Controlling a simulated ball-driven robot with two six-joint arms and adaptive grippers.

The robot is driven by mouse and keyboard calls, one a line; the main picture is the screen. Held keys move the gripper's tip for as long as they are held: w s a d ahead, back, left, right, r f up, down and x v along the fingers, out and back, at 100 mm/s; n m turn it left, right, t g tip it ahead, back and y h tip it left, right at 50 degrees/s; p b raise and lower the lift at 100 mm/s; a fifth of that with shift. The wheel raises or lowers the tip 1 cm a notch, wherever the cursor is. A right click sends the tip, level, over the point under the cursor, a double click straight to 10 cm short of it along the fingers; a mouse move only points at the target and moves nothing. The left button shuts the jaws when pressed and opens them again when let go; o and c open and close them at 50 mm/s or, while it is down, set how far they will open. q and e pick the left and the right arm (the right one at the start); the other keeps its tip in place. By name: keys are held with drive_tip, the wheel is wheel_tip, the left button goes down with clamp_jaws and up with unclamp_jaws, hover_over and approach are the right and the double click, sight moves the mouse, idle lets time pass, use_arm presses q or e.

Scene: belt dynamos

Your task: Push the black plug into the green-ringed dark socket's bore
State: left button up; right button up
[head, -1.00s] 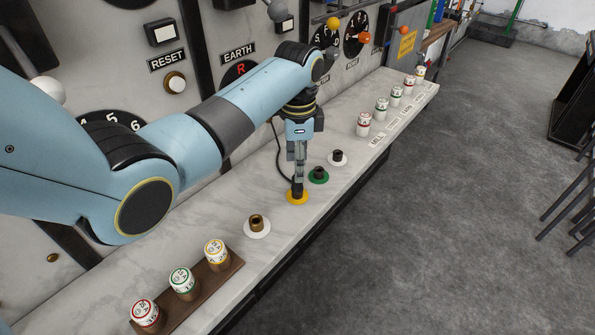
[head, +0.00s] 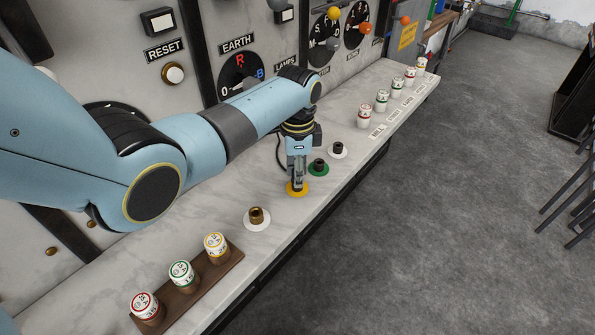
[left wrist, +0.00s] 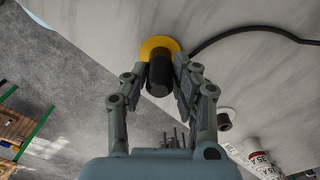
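The black plug (left wrist: 159,76) stands upright at the yellow-ringed socket (head: 297,190), whose yellow ring also shows in the left wrist view (left wrist: 155,43). My left gripper (head: 297,182) is low over that socket. In the left wrist view its fingers (left wrist: 161,78) stand on either side of the plug, close to it, with a thin gap at the left finger. In the head view the fingers hide most of the plug. The green-ringed dark socket (head: 319,167) is just beyond the gripper, with its dark post upright. My right gripper is not in view.
A white-ringed dark socket (head: 338,150) stands beyond the green one; a white-ringed brass socket (head: 256,217) is nearer. A black cable (left wrist: 245,33) runs over the bench. Labelled cylinders stand in a wooden rack (head: 205,286) and at the bench's far end. The wall panel rises behind.

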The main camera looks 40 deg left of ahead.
use_arm(q)
clamp_jaws()
drive_tip(key=shift+r+p, duration=1.35)
drive_tip(key=shift+p, duration=0.05)
drive_tip(key=shift+r+p, duration=0.3)
drive_tip(key=shift+r, duration=0.6)
